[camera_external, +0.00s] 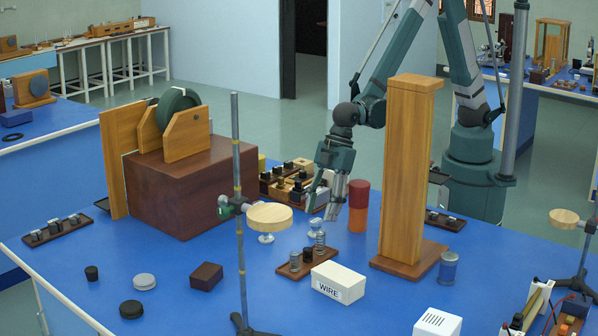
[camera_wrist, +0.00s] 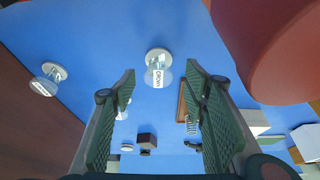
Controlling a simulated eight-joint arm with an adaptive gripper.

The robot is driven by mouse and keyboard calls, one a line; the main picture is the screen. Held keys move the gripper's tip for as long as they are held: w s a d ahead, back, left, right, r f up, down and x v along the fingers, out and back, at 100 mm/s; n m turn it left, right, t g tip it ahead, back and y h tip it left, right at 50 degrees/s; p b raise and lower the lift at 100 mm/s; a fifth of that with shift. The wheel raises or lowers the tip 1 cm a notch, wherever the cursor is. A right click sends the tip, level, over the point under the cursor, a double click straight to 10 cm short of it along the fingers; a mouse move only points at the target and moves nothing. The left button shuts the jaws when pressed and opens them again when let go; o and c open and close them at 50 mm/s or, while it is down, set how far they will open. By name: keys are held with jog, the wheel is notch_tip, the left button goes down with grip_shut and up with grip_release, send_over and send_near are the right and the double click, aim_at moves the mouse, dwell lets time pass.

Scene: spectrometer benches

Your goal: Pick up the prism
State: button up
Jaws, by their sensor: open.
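A small clear prism (camera_wrist: 158,76) labelled CROWN stands on a round pale base in the wrist view, ahead between my fingertips. Its pale glassy form (camera_external: 316,229) shows just below my fingers in the external view. A similar clear piece (camera_wrist: 48,79) on a round base is to its left. That piece (camera_external: 266,238) is partly hidden by a wooden disc in the external view. My gripper (camera_external: 323,209) is open and empty, pointing down near the labelled prism. In the wrist view its fingers (camera_wrist: 160,88) stand apart, with no visible contact.
A red and orange cylinder (camera_external: 358,205) stands close right of my gripper. A tall wooden pillar (camera_external: 406,170) is further right. A dark red-brown box (camera_external: 185,190) is left. A wooden board with coils (camera_external: 291,271) and a white WIRE box (camera_external: 339,283) are in front. The disc stand (camera_external: 270,215) is front left.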

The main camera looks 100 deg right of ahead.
aim_at(316, 218)
jog(key=shift+w+b+x, duration=0.1)
jog(key=shift+b+x, duration=0.2)
jog(key=shift+x, duration=1.05)
jog(key=shift+w+b+x, duration=0.15)
jog(key=shift+b+x, duration=0.15)
jog(key=shift+x, duration=1)
jog(key=shift+r, duration=0.1)
jog(key=shift+c, duration=0.6)
jog(key=c, duration=0.9)
